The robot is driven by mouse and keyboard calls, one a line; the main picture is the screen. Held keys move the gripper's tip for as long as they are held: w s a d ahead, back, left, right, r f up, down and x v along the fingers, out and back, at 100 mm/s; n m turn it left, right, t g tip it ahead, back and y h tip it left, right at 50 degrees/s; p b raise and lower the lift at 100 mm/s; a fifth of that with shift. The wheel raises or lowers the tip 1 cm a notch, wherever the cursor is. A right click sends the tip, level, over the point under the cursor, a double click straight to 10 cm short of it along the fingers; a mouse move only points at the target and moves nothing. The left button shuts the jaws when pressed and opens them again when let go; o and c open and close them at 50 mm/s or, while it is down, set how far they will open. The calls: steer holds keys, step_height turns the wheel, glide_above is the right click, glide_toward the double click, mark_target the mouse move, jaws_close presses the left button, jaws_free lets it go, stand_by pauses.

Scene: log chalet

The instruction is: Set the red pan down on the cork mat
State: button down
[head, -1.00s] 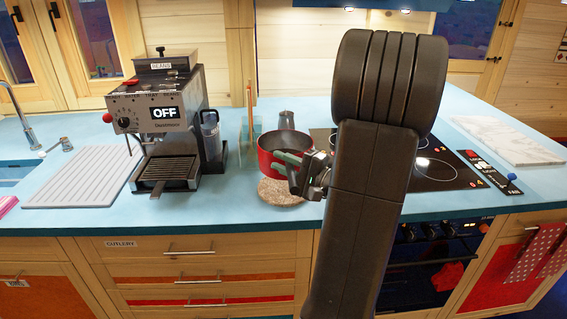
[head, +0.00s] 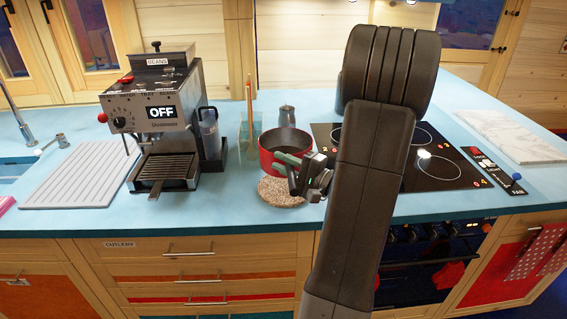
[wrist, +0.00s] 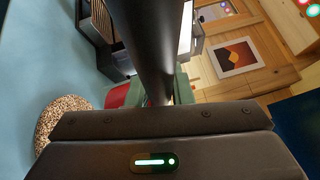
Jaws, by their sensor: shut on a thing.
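The red pan (head: 267,158) is upright, dark inside, at the middle of the counter in the head view. My gripper (head: 293,162), with green finger pads, is shut at its near right side, on the pan's dark handle. The round speckled cork mat (head: 280,193) lies on the counter just in front of and below the pan; the pan overlaps its back edge in the picture. I cannot tell whether the pan touches anything below. In the wrist view the cork mat (wrist: 62,112) is at left, and a sliver of the red pan (wrist: 119,96) shows beside the green pads.
A coffee machine (head: 165,125) stands left of the pan. A small grey pot (head: 286,116) and a clear holder (head: 250,140) stand behind it. The black hob (head: 430,165) is at right, partly behind my arm. Counter left of the mat is clear.

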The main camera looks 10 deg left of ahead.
steer(key=shift+b, duration=0.35)
step_height(320, 180, down, 8)
steer(key=b, duration=0.9)
steer(key=shift+f+b, duration=0.3)
steer(key=shift+f, duration=0.05)
steer(key=c, duration=1.2)
jaws_free()
steer(key=b+v, duration=0.1)
steer(key=v, duration=1.2)
steer(key=shift+d+b, duration=0.35)
steer(key=shift+d, duration=0.05)
steer(key=shift+a+f, duration=0.1)
